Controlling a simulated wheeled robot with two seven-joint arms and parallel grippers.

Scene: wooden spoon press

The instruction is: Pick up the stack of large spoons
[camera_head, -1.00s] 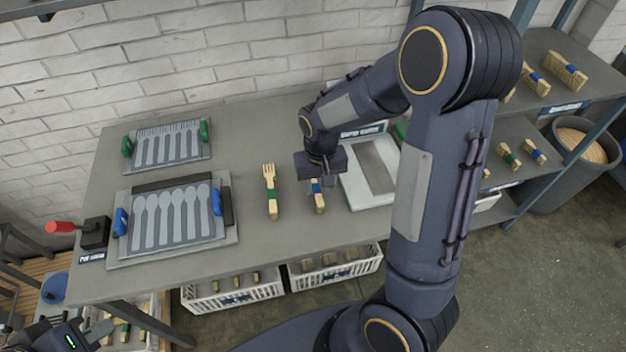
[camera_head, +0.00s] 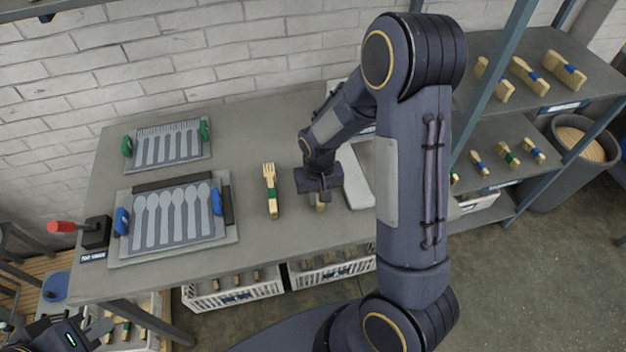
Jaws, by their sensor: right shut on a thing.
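The stack of large spoons (camera_head: 320,207) is a light wooden bundle on the grey table, right of the fork stack. Only its lower end shows; my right gripper (camera_head: 320,192) hides the rest. My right gripper points down over the stack and is shut on it. The blue band seen on it before is now covered. I cannot tell whether the stack is off the table. My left gripper (camera_head: 90,332) is at the bottom left corner, away from the table top, its jaws apart and empty.
A fork stack with a green band (camera_head: 270,190) lies just left of my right gripper. A spoon mould (camera_head: 178,216) and a fork mould (camera_head: 168,146) lie on the left of the table. A white scale-like plate (camera_head: 355,178) is to the right. Shelves with bundles (camera_head: 528,75) stand at the right.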

